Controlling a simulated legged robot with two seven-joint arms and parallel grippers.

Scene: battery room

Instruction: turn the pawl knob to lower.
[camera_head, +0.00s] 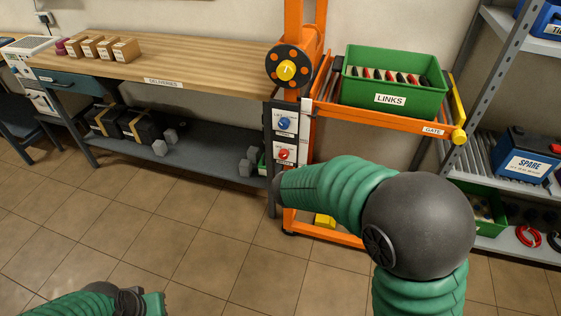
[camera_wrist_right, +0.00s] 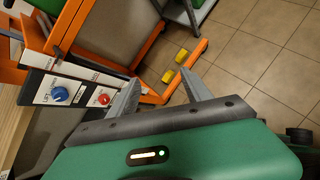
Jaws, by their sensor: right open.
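An upright control panel on the orange lift frame carries a blue knob (camera_head: 285,123) above a red knob (camera_head: 284,154). In the right wrist view the blue knob (camera_wrist_right: 58,94) and the red knob (camera_wrist_right: 103,99) are at the left. The small labels are too blurred to tell which is the pawl knob. My right gripper (camera_wrist_right: 160,88) is open and empty, its left finger near the red knob in the picture, with no contact visible. In the head view my right arm reaches in below the panel, its fingers not discernible. My left arm shows at the bottom left; its fingers are not visible.
A round dial with a yellow centre (camera_head: 287,70) is above the panel. A green LINKS bin (camera_head: 393,98) sits on the orange carriage (camera_head: 385,122). A wooden bench (camera_head: 190,65) stands left, a shelf with a blue SPARE battery (camera_head: 525,150) right. Tiled floor is open in front.

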